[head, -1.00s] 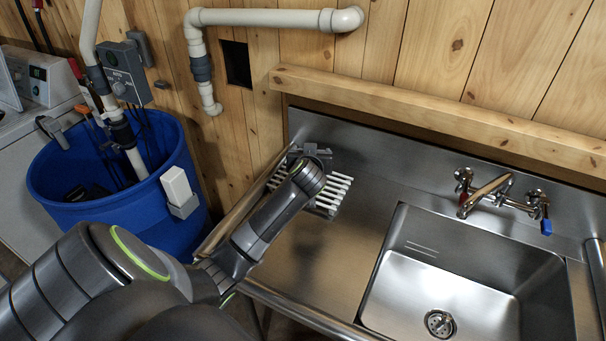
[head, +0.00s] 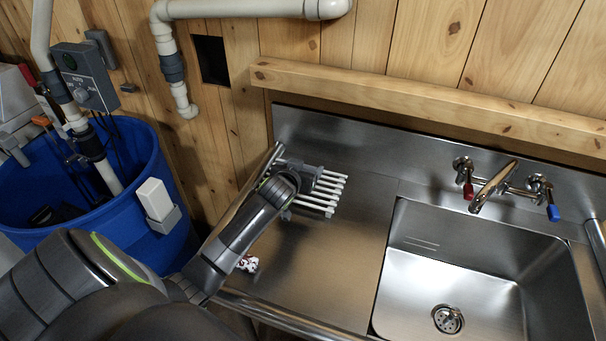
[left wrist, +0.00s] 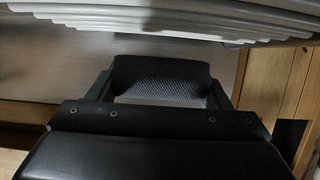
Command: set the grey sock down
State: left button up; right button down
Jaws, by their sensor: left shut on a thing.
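My left gripper (head: 300,172) is at the left part of the steel counter, beside a rack with several white prongs (head: 322,192). The wrist link hides most of it in the head view. In the left wrist view the gripper (left wrist: 160,80) is shut, with a dark textured surface between its sides; I cannot tell whether that is the grey sock or part of the gripper. No grey sock shows clearly in either view. Pale ridged bars (left wrist: 150,22), probably the rack's prongs, cross the top of the left wrist view. My right gripper is out of view.
The steel counter (head: 345,245) is bare between rack and sink (head: 450,270). A tap (head: 492,185) stands behind the sink. A blue barrel (head: 165,250) stands at left.

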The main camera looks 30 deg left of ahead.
pick_arm(q)
notch_tip(320, 180, down, 3)
jog(key=shift+r, duration=0.2)
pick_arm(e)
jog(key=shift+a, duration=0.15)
pick_arm(q)
jog(key=shift+f, duration=0.2)
jog(key=o, duration=1)
jog(key=shift+o, duration=0.2)
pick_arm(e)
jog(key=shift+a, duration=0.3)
pick_arm(q)
jog(key=shift+r, duration=0.1)
